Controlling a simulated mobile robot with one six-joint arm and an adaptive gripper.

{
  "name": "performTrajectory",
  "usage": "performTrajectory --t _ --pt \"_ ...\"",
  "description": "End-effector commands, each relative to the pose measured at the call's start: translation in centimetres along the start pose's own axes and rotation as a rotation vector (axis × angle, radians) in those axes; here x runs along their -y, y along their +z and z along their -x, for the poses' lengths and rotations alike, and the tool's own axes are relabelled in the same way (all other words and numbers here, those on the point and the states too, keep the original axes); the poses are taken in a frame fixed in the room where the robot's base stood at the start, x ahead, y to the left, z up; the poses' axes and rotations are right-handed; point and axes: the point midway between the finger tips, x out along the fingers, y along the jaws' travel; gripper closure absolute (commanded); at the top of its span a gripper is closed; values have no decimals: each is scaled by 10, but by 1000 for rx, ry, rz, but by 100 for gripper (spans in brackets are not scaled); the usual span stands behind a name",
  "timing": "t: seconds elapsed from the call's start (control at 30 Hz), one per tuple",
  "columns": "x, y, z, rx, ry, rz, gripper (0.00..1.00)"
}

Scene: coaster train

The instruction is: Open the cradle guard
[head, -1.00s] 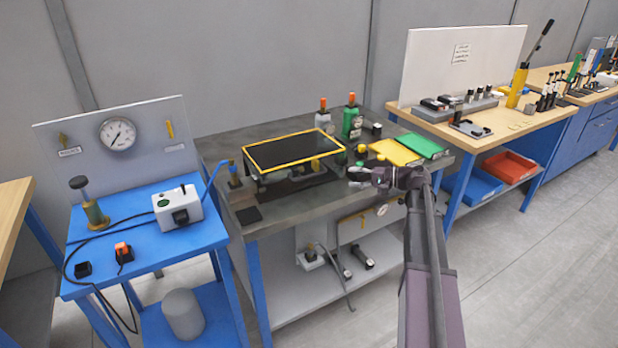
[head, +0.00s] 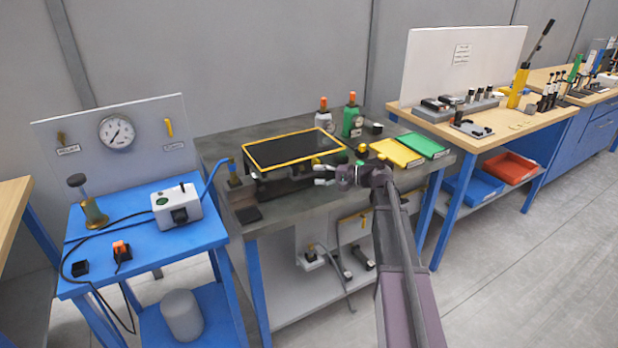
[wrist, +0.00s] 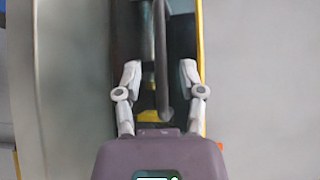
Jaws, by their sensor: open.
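The cradle guard (head: 290,150) is a dark panel with a yellow rim. It lies over the cradle on the middle grey bench in the head view. My gripper (head: 320,175) is at the guard's front right, close to its front edge, with its fingers pointing left. In the wrist view my gripper (wrist: 160,82) has its two fingers spread apart. A dark bar (wrist: 161,60) with a rounded end, perhaps the guard's handle, shows between the fingers with gaps on both sides. A yellow edge (wrist: 200,60) runs just right of the right finger. Contact cannot be told.
A green bottle (head: 352,120) and a grey bottle (head: 324,117) stand behind the guard. Yellow (head: 396,153) and green (head: 424,145) trays lie right of it. A blue table (head: 145,240) with a white box (head: 176,205) stands to the left.

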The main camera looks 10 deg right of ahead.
Motion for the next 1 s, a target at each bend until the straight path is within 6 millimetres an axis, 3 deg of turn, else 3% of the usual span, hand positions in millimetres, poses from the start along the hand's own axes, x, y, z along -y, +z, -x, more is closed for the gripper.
performTrajectory --t 0.23,0.63,0.67,0.8,0.83,0.97,1.0 --pt "0 0 -22 0 0 0 49" --pt "0 0 -26 0 0 0 49" --pt "0 0 -26 0 0 0 52" --pt "0 0 -26 0 0 0 93" --pt "0 0 -26 0 0 0 100" --pt "0 0 -26 1 1 0 100" --pt "0 9 -40 6 2 1 100"
